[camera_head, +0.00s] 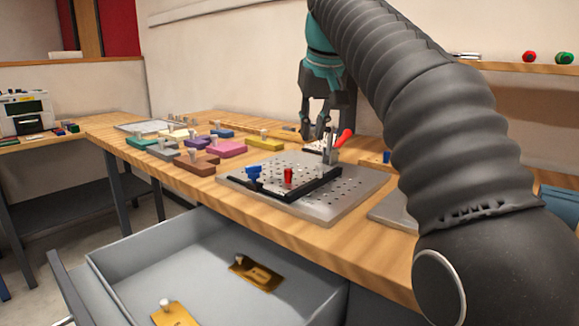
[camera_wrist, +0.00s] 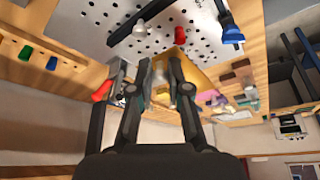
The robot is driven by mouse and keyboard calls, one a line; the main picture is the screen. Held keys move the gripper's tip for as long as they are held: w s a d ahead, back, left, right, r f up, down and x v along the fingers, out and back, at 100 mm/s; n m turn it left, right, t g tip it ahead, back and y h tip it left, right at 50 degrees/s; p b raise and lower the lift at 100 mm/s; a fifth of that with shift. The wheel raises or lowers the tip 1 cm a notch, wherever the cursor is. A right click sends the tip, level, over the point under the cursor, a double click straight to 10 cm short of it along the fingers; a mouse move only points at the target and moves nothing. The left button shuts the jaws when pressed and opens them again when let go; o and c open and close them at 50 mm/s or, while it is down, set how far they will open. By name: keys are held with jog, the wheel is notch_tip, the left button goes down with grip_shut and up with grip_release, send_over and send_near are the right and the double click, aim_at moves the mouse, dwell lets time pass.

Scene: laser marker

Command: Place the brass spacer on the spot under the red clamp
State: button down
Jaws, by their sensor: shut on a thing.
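My gripper (camera_head: 317,131) is over the back of the perforated plate (camera_head: 340,205), beside the clamp with the red handle (camera_head: 345,137). In the wrist view the red handle (camera_wrist: 102,92) shows left of my fingers. My gripper (camera_wrist: 158,75) is shut on the brass spacer (camera_wrist: 201,76), a gold plate that extends to the right of the fingers and is partly hidden by them. Its pale knob (camera_wrist: 160,90) appears between the fingers. The spot under the clamp is hidden, and I cannot tell whether the spacer touches the plate.
A black rail with a blue knob (camera_head: 253,172) and a red knob (camera_head: 288,175) lies on the plate. Several coloured knobbed blocks, including a brown one (camera_head: 197,163), stand to the left. An open drawer (camera_head: 190,250) in front holds two brass-coloured pieces. A shelf (camera_head: 520,67) is behind.

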send_over(276, 176)
jog(key=s, duration=0.1)
jog(key=f, duration=0.6)
jog(key=shift+s+d+f, duration=0.1)
jog(key=shift+d+f, duration=0.1)
jog(key=shift+f+b, duration=1.05)
jog(key=shift+f, duration=1)
jog(key=shift+f, duration=0.1)
jog(key=c, duration=1.1)
grip_release()
